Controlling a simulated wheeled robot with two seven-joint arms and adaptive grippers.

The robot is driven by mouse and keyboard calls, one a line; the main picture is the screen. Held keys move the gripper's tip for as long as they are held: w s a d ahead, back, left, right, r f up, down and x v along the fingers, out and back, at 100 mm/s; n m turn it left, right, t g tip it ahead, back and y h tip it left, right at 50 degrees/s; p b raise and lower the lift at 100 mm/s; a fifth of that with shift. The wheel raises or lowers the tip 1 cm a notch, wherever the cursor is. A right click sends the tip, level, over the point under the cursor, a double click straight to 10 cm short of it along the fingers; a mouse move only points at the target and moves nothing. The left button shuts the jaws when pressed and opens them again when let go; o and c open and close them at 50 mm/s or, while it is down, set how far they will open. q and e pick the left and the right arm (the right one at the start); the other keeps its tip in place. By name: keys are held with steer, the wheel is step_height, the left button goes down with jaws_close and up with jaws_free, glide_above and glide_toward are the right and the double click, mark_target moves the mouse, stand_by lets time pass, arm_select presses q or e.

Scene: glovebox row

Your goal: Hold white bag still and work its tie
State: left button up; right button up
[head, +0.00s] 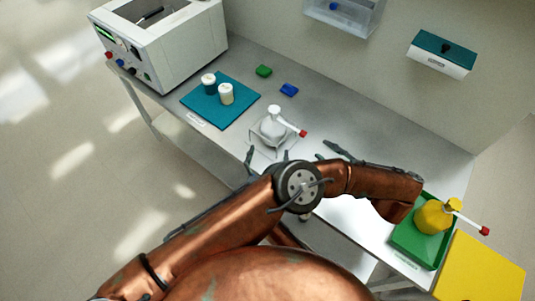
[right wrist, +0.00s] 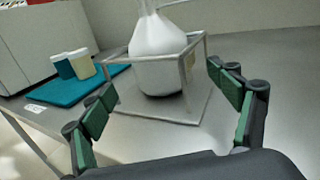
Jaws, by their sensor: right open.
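The white bag (head: 272,128) stands upright in a thin wire holder (head: 254,144) on the bench, its red-tipped tie (head: 301,133) pointing right. In the right wrist view the white bag (right wrist: 158,50) is ahead, its neck cut off by the top edge. My right gripper (head: 267,156) is open on the near side of the holder, partly hidden by my arm. In the right wrist view its fingers (right wrist: 160,82) are spread, empty, with the holder beyond them.
A teal mat (head: 193,108) with two lidded jars lies left of the bag. Green (head: 263,71) and blue (head: 289,89) blocks lie behind. A yellow bag (head: 432,217) sits in a green tray (head: 408,246) at right. A white machine (head: 165,50) stands at far left.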

mark_target(274, 128)
steer(key=w, duration=0.3)
steer(key=w+d, duration=0.1)
steer(key=w, duration=0.7)
steer(key=shift+w+d, duration=0.2)
steer(key=shift+d, duration=0.2)
steer(key=shift+c, duration=0.4)
steer(key=c, duration=1.2)
steer(key=shift+o, duration=0.2)
